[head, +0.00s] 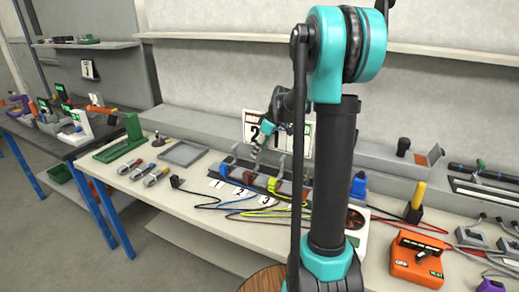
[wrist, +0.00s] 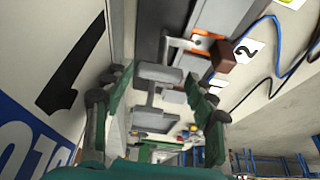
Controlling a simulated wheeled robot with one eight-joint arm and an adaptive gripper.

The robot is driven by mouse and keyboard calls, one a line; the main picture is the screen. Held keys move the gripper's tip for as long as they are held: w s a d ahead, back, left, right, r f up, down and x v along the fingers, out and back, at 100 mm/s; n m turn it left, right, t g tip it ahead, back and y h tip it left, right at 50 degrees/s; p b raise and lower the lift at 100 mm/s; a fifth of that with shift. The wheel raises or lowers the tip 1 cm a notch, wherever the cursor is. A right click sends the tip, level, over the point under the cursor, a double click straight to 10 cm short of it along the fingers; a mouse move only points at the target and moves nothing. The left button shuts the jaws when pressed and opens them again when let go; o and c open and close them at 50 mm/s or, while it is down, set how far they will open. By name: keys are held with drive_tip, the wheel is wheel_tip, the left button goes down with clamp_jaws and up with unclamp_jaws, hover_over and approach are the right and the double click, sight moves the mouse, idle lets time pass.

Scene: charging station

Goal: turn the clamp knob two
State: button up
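In the wrist view, my gripper (wrist: 160,88) has its two green-and-grey fingers spread apart. A grey T-shaped clamp knob (wrist: 160,73) shows in the gap between them, with a narrow gap at each side. How deep it sits between the fingers is hard to tell. A brown block on an orange part (wrist: 222,55) and a white label "2" (wrist: 245,50) lie to the right of the knob. In the head view my gripper (head: 257,150) points down at the row of grey clamp frames (head: 284,164) on the bench; my arm hides part of this row.
A large numbered board (head: 257,128) stands behind the clamps. Coloured cables (head: 235,209) run across the bench front. A grey tray (head: 183,153) and a green stand (head: 125,142) are at left. An orange box (head: 416,259) and a yellow-handled item (head: 416,198) are at right.

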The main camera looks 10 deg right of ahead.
drive_tip(key=c, duration=0.8)
drive_tip(key=shift+m, duration=0.4)
drive_tip(key=m, duration=0.2)
drive_tip(key=m+t+h, duration=0.1)
drive_tip(key=m, duration=0.1)
drive_tip(key=shift+s+a+h, duration=0.15)
drive_tip(key=shift+s+h, duration=0.05)
drive_tip(key=shift+h, duration=0.1)
drive_tip(key=m, duration=0.2)
drive_tip(key=m+h, duration=0.1)
drive_tip(key=m, duration=0.1)
drive_tip(key=shift+a+t+h, duration=0.2)
drive_tip(key=shift+t+h, duration=0.1)
drive_tip(key=shift+t, duration=0.1)
drive_tip(key=m+h, duration=0.1)
drive_tip(key=m, duration=0.3)
drive_tip(key=shift+a+m+h, duration=0.15)
drive_tip(key=shift+m+h, duration=0.25)
drive_tip(key=m+g+h, duration=0.1)
drive_tip(key=m, duration=0.3)
drive_tip(key=shift+a+m, duration=0.1)
drive_tip(key=shift+m, duration=0.2)
